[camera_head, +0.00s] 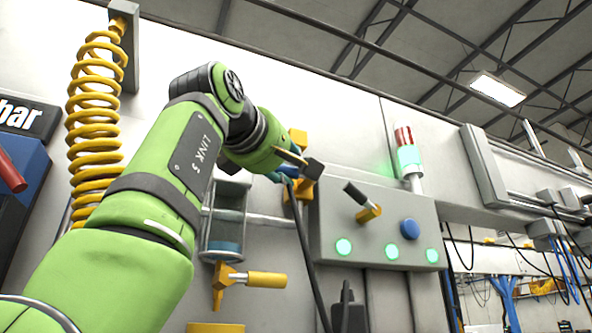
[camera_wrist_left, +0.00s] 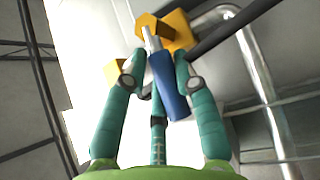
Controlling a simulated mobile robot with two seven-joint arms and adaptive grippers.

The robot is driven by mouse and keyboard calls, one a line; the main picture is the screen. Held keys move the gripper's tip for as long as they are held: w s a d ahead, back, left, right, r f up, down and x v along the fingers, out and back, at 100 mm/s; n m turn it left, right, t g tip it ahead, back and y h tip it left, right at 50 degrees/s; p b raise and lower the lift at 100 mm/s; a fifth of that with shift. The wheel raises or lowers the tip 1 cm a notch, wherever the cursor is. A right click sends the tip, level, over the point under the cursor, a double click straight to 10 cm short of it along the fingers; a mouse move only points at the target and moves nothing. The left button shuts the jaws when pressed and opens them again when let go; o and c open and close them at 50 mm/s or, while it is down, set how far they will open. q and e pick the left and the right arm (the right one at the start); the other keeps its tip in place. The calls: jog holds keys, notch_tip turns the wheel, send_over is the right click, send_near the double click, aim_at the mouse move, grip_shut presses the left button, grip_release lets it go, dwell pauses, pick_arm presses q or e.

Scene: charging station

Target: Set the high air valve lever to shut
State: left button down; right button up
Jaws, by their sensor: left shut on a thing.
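The high air valve has a yellow body (camera_wrist_left: 178,34) and a lever with a blue handle (camera_wrist_left: 170,88) in the left wrist view. My left gripper (camera_wrist_left: 159,72) has teal fingers on both sides of the blue handle and is shut on it. The handle slants slightly across the fingers. In the head view, the yellow valve body (camera_head: 298,138) shows beside my left gripper (camera_head: 287,172), and my wrist hides most of the lever. My right gripper is not in view.
A grey control box (camera_head: 385,225) with green lights, a blue button and a dark-handled lever (camera_head: 362,200) is just right of the gripper. A lower yellow-handled valve (camera_head: 262,280) sits below. A dark hose (camera_head: 309,250) hangs close by. A yellow coil (camera_head: 95,125) hangs at left.

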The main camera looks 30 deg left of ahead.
pick_arm(q)
jog(key=shift+s+a+r, duration=0.2)
jog(key=shift+a+r, duration=0.05)
jog(key=shift+r, duration=0.1)
jog(key=c, duration=1.2)
grip_release()
jog(key=shift+o, duration=1.4)
jog(key=shift+w, duration=0.15)
jog(key=shift+w+a+f, duration=0.15)
jog(key=shift+f, duration=0.1)
jog(key=shift+s+d, duration=0.3)
jog(key=shift+s, duration=0.25)
jog(key=s+f, duration=0.1)
jog(key=s, duration=1)
jog(key=shift+f, duration=0.25)
jog(key=shift+d, duration=0.1)
